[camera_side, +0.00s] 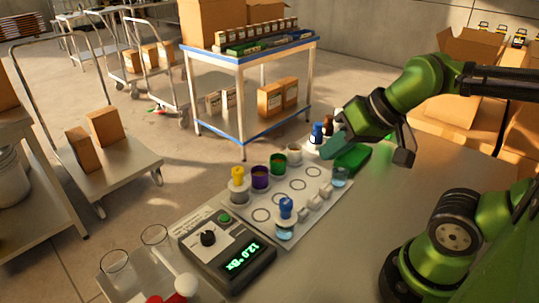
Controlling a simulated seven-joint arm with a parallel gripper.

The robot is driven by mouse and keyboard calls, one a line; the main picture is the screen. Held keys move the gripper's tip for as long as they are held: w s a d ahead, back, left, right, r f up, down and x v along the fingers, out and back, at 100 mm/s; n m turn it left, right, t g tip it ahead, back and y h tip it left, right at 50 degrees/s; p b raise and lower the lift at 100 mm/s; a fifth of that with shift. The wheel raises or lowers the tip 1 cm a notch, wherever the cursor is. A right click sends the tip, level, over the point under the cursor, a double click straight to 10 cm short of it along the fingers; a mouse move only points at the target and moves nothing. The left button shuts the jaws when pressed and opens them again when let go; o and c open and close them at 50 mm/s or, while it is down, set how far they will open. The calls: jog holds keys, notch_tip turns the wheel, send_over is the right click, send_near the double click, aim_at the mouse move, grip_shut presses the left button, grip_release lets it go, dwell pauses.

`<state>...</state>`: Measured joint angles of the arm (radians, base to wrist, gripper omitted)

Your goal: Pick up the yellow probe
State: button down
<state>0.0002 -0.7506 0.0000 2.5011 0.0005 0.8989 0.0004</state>
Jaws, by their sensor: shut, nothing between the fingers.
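The yellow probe (237,175) stands upright in a pale holder (239,192) at the left end of the white tray (262,229), beside the purple cup. My gripper (334,146) is over the far right end of the tray, near the blue and dark-topped bottles. It is shut and empty, well to the right of the probe and apart from it. My arm and the gripper's body partly hide its fingertips.
Purple (260,177), green (278,163) and white cups line the tray's back. A blue-topped bottle (286,217) stands at its front. A meter (227,250) reading 12.0 °Bx, empty glasses (116,266) and a red-and-white item lie front left. A green block (352,157) sits beneath my gripper.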

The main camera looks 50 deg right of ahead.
jog(key=c, duration=1.8)
grip_release()
jog(key=o, duration=1.6)
jog(key=n+g+h, duration=0.2)
jog(key=n+g, duration=0.4)
jog(key=g, duration=0.1)
send_over(239, 182)
jog(key=s, duration=0.1)
notch_tip(239, 182, down, 5)
notch_tip(239, 182, up, 2)
jog(key=w+n, duration=0.2)
jog(key=f, duration=1.1)
jog(key=shift+d+f, duration=0.15)
jog(key=shift+d, duration=0.1)
jog(key=shift+d+f, duration=0.15)
jog(key=shift+f, duration=2.7)
